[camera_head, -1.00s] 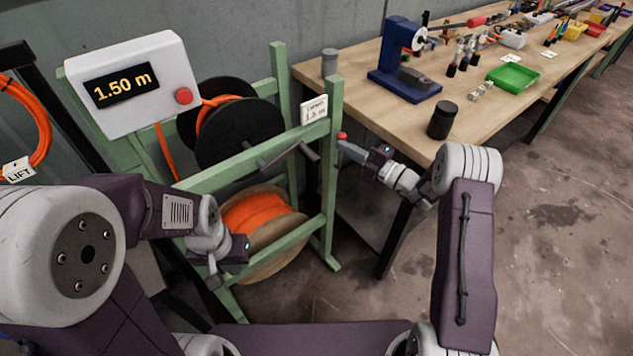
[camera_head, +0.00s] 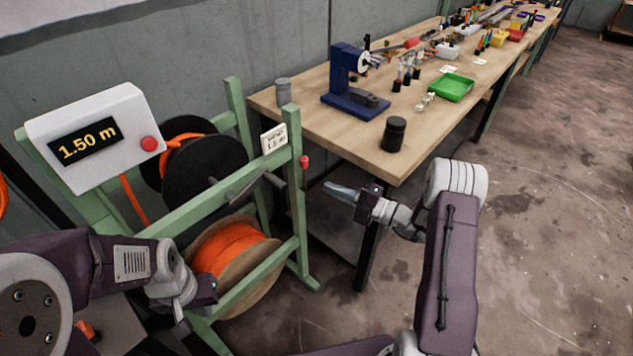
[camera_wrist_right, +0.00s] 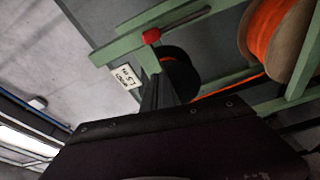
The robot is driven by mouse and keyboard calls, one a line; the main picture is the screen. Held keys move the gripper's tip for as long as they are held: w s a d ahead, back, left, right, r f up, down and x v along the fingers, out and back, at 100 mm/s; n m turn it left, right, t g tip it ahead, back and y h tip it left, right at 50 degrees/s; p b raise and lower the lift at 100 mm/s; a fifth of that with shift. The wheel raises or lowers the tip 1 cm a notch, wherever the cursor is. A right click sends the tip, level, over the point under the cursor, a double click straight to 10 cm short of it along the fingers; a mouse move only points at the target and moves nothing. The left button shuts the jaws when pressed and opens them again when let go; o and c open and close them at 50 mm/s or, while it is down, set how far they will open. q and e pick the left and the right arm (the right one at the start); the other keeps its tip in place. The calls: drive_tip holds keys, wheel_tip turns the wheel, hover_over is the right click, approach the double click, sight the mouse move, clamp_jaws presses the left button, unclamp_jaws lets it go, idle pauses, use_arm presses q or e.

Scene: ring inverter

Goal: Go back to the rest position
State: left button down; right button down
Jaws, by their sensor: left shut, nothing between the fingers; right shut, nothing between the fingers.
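My right gripper (camera_head: 341,191) is shut and empty in the head view. Its fingers point left toward the green reel stand and are apart from it, below the near left edge of the workbench. In the right wrist view its dark body (camera_wrist_right: 185,140) fills the lower part, with the narrow fingers close together. My left gripper (camera_head: 202,293) is at the lower left, in front of the lower orange reel. It is shut and empty; its fingers are small and partly hidden by my wrist.
The green stand (camera_head: 294,200) holds a black reel (camera_head: 205,165), an orange cable reel (camera_head: 235,245) and a display box (camera_head: 95,145) reading 1.50 m. The wooden workbench (camera_head: 310,125) carries a blue press (camera_head: 350,90), a black jar (camera_head: 394,134) and a green tray (camera_head: 450,87). Floor at right is clear.

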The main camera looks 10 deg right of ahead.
use_arm(q)
drive_tip(key=shift+s+a+r, duration=0.1)
drive_tip(key=shift+s+a, duration=0.1)
use_arm(e)
drive_tip(key=shift+s+d+r, duration=0.15)
drive_tip(key=shift+s+d, duration=0.15)
drive_tip(key=shift+s, duration=0.4)
drive_tip(key=shift+a, duration=0.1)
